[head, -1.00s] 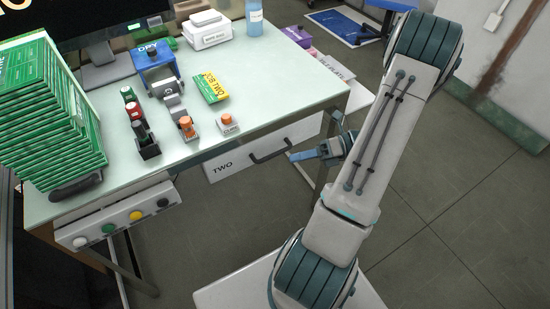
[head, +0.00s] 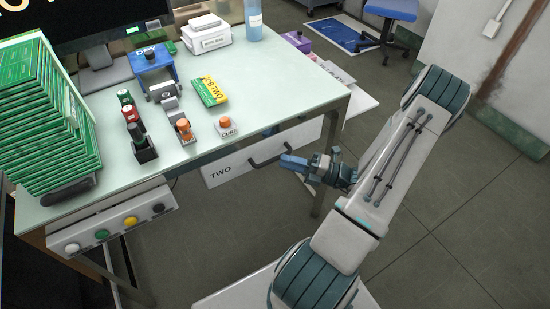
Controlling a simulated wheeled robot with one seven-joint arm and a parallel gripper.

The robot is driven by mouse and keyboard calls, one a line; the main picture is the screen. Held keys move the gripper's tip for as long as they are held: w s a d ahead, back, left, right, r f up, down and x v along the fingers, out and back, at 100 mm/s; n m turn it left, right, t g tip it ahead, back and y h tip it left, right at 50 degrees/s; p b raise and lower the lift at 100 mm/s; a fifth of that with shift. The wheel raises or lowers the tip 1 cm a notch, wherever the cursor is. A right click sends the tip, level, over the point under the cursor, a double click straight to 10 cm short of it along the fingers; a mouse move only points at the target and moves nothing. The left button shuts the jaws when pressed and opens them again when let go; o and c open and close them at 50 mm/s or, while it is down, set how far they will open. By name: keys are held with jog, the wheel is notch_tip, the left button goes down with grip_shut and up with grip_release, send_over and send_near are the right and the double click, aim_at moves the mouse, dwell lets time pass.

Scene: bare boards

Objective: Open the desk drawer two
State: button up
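The drawer labelled TWO (head: 236,169) is a white front under the right part of the desk, with a dark bar handle (head: 270,153). The drawer front looks close under the desk top; how far out it stands is hard to tell. My gripper (head: 287,162) is just right of the handle, pointing left toward it. From this view I cannot tell whether it touches the handle or whether its fingers are apart.
The desk (head: 270,85) holds a green rack (head: 45,120), a blue device (head: 152,62), a yellow-green box (head: 211,91) and small bottles. A button panel (head: 115,222) hangs at the left front. A desk leg (head: 328,165) stands behind my gripper. Floor at right is clear.

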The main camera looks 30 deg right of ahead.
aim_at(275, 158)
jog(key=shift+x, duration=2.25)
jog(key=shift+c, duration=0.3)
grip_shut()
jog(key=shift+s, duration=0.1)
